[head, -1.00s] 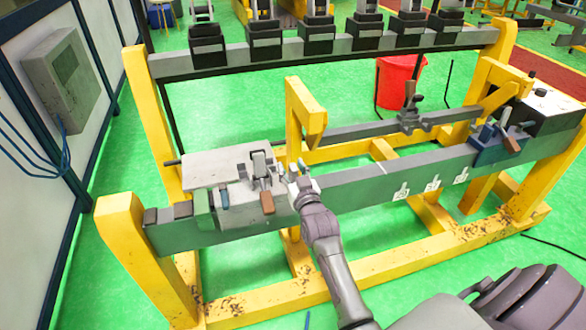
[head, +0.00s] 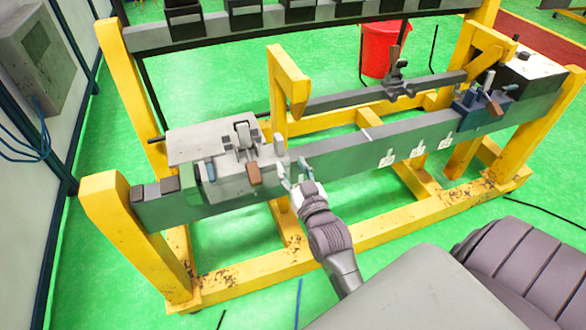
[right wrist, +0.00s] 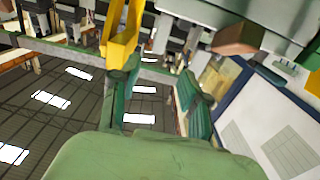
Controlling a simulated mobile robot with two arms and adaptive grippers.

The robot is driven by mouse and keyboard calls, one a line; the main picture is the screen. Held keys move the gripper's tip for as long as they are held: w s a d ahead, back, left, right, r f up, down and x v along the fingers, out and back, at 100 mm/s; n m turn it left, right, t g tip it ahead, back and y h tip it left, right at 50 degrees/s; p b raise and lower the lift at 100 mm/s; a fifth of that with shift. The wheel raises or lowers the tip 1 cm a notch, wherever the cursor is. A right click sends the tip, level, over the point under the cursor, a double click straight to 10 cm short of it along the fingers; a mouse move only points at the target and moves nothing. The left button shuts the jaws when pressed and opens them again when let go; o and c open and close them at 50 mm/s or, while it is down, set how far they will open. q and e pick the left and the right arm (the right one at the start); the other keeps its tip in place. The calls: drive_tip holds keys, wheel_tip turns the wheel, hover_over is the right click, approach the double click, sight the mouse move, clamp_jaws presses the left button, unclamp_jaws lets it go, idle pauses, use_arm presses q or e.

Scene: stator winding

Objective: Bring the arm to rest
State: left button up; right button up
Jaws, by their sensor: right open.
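My right gripper (head: 293,177) is in the head view, in front of the grey beam of the yellow winding stand. Its fingers are apart and nothing shows between them. It is just right of the clamp block (head: 241,176) with the brown handle. In the right wrist view the two green fingers (right wrist: 158,98) are spread, with empty space between them. The brown handle (right wrist: 236,36) shows near the top right there. Whether the gripper touches the beam cannot be told. My left gripper is not in view.
The yellow frame (head: 113,220) and its grey beam (head: 345,160) lie close around my right arm. A blue clamp (head: 482,105) sits at the beam's right end. A red bucket (head: 376,50) stands behind. Green floor is clear in front at the lower left.

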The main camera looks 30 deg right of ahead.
drive_tip(key=shift+s, duration=0.1)
idle(0.4)
drive_tip(key=s+a+f+n+g+y, duration=0.1)
drive_tip(key=s+a+f+g, duration=0.2)
drive_tip(key=f, duration=0.8)
drive_tip(key=s+a+f+n+g+y, duration=0.1)
drive_tip(key=s+a+f+g+y, duration=0.2)
drive_tip(key=f, duration=0.8)
drive_tip(key=s+a+f+n+g, duration=0.1)
drive_tip(key=s+a+f+g, duration=0.2)
drive_tip(key=f, duration=0.9)
drive_tip(key=s+f+g, duration=0.2)
drive_tip(key=s+f, duration=0.4)
drive_tip(key=s, duration=0.5)
drive_tip(key=s+d+f+n+g, duration=0.1)
drive_tip(key=s+f+g, duration=0.2)
drive_tip(key=s+f, duration=0.3)
drive_tip(key=s+f+n+g, duration=0.1)
drive_tip(key=s+f, duration=0.5)
drive_tip(key=s, duration=1)
drive_tip(key=shift+d+f+g, duration=0.2)
drive_tip(key=shift+d+g, duration=0.2)
drive_tip(key=shift+g, duration=0.4)
drive_tip(key=shift+s, duration=0.1)
drive_tip(key=shift+c, duration=0.2)
